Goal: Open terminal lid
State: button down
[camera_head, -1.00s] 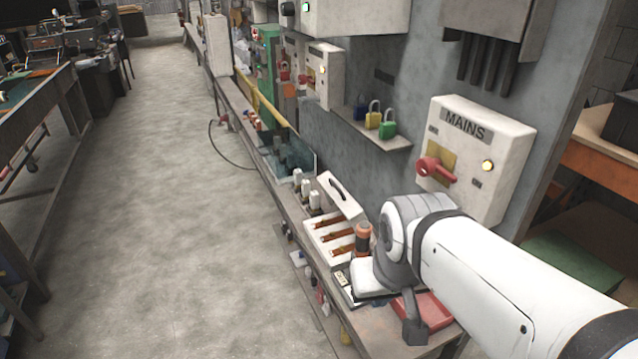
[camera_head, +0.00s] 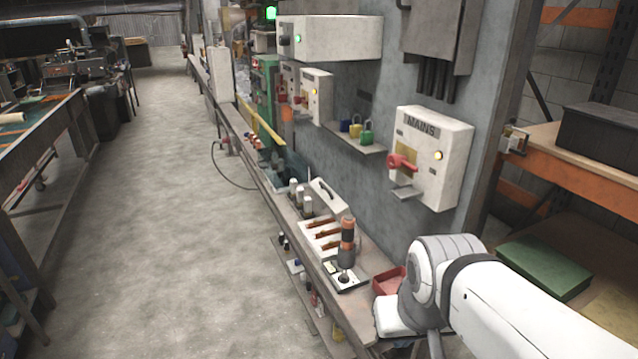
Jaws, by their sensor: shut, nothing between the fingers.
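A white panel with a dark curved handle (camera_head: 327,197) stands tilted up at the back of a white terminal box (camera_head: 332,249) on the narrow bench. I take the panel to be the lid, but cannot tell whether it is hinged to the box. The box's inside shows, with several copper-brown bars across it. The end of my white and grey arm is low at the right, nearer the camera than the box and apart from it. My gripper's fingers do not show; the arm's end runs out at the bottom edge.
A black and orange cylinder (camera_head: 347,232) stands at the box's near side. A red tray (camera_head: 388,281) lies beside my arm. Pale posts (camera_head: 304,204) stand beyond the box. The MAINS switch box (camera_head: 432,158) and padlock shelf (camera_head: 362,147) jut from the wall. The floor at left (camera_head: 140,240) is clear.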

aim_at(325, 197)
jog(key=z, duration=0.05)
jog(key=i, duration=1)
